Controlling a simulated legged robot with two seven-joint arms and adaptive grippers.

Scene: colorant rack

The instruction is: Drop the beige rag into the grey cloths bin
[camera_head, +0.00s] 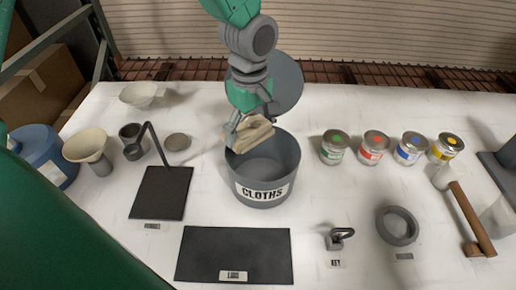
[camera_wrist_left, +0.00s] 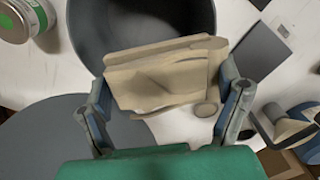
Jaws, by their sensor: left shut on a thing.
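The beige rag (camera_head: 253,132) is folded and held by my left gripper (camera_head: 248,128) over the back left rim of the grey cloths bin (camera_head: 264,186), which has a CLOTHS label on its front. In the left wrist view the rag (camera_wrist_left: 160,78) sits between both fingers of the gripper, with the round bin (camera_wrist_left: 88,30) beyond it. The bin's visible inside looks empty. Whether the rag touches the rim I cannot tell. My right gripper is not in view.
A round grey lid (camera_head: 287,82) stands behind the bin. Several paint cans (camera_head: 335,148) are in a row to its right. A dark ladle (camera_head: 150,140), a funnel (camera_head: 90,148) and a dark mat (camera_head: 160,194) are to its left. Another dark mat (camera_head: 235,250) lies in front.

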